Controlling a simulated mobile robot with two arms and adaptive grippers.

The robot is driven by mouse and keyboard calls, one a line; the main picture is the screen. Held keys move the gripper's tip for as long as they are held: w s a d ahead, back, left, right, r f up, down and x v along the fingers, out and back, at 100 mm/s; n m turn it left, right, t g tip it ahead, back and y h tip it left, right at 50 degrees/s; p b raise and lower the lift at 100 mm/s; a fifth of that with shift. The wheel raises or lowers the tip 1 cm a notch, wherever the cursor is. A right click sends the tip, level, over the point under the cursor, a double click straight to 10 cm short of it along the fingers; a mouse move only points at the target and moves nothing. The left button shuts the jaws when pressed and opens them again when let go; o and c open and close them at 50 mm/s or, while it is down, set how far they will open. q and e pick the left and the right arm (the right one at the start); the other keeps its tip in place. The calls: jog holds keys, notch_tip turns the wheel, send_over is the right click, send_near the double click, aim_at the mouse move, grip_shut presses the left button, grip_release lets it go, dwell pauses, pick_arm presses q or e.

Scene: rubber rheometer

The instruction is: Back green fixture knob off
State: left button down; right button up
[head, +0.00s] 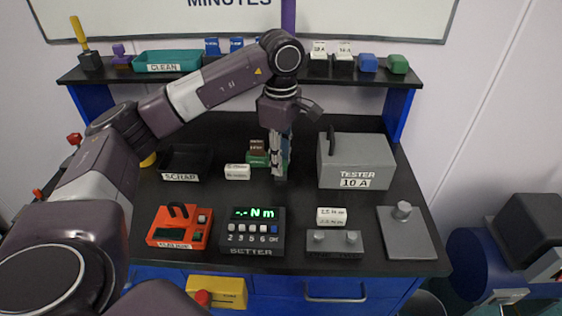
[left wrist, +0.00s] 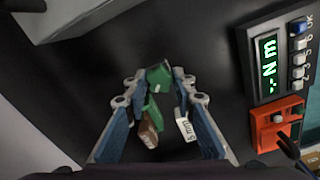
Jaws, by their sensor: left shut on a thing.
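My left gripper (head: 281,174) points down over the middle of the dark bench, between the setter and the tester. In the left wrist view the left gripper (left wrist: 158,88) has a green piece (left wrist: 158,74) between its fingertips and is shut on it. I cannot make out a separate knob on this piece; the fingers hide much of it. Just left of the gripper in the head view stands another green part (head: 256,160) with a brown block (head: 257,146) by it. The brown block also shows in the left wrist view (left wrist: 149,131). My right gripper is not in view.
A white labelled block (head: 237,172) and a black scrap tray (head: 207,153) lie to the left. The grey tester (head: 355,160) stands close on the right. The setter (head: 252,242), a red-orange device (head: 180,238) and a grey plate (head: 406,243) line the front.

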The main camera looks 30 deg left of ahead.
pick_arm(q)
jog(key=shift+n, duration=0.7)
jog(key=n, duration=0.4)
jog(key=shift+p, duration=0.3)
jog(key=shift+s+n, duration=0.1)
jog(key=shift+n, duration=0.2)
jog(key=n, duration=0.4)
jog(key=shift+f+p, duration=0.1)
jog(key=shift+p, duration=0.2)
jog(key=c, duration=1.8)
grip_release()
jog(key=shift+o, duration=0.2)
